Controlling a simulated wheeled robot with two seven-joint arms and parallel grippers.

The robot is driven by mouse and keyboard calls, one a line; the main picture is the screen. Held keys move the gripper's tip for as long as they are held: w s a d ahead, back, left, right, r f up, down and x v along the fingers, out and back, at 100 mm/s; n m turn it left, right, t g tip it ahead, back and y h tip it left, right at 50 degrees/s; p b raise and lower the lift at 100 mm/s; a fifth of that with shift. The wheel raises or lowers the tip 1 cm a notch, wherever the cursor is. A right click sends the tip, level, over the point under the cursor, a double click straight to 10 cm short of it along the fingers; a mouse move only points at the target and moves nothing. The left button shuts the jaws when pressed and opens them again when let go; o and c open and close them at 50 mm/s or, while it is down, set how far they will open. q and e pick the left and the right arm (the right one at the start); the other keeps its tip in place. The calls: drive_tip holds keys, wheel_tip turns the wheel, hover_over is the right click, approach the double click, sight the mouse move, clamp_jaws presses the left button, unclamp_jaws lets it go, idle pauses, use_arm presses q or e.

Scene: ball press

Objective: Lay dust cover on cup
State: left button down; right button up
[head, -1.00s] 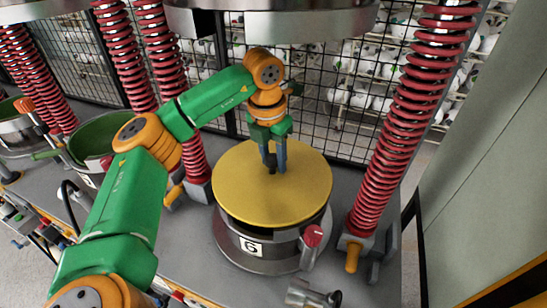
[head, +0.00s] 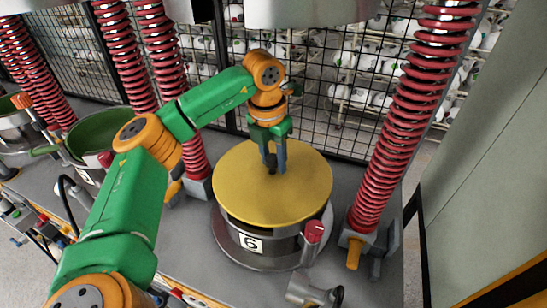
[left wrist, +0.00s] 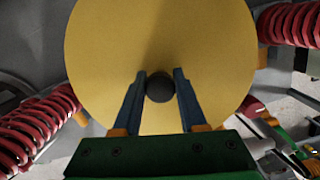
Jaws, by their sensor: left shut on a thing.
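The dust cover (head: 250,205) is a flat yellow disc with a small dark knob in its middle. It lies over the metal cup marked 6 (head: 285,252). A dark gap shows under its front edge, so I cannot tell whether it rests fully on the rim. My left gripper (head: 274,168) points down at the middle of the disc and is shut on the knob (left wrist: 160,87). The disc also fills most of the left wrist view (left wrist: 110,55). The inside of the cup is hidden. My right gripper is not in view.
Red coil springs (head: 400,110) on posts stand right and left of the cup. A black wire mesh (head: 330,115) stands behind. A metal press plate (head: 310,10) hangs above. A red-tipped fitting (head: 314,232) sticks out at the cup's front right.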

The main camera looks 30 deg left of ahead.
use_arm(q)
drive_tip(key=shift+c, duration=1.9)
unclamp_jaws()
drive_tip(key=r, duration=0.4)
drive_tip(key=s+r, duration=0.1)
drive_tip(key=r, duration=0.2)
drive_tip(key=shift+b, duration=0.35)
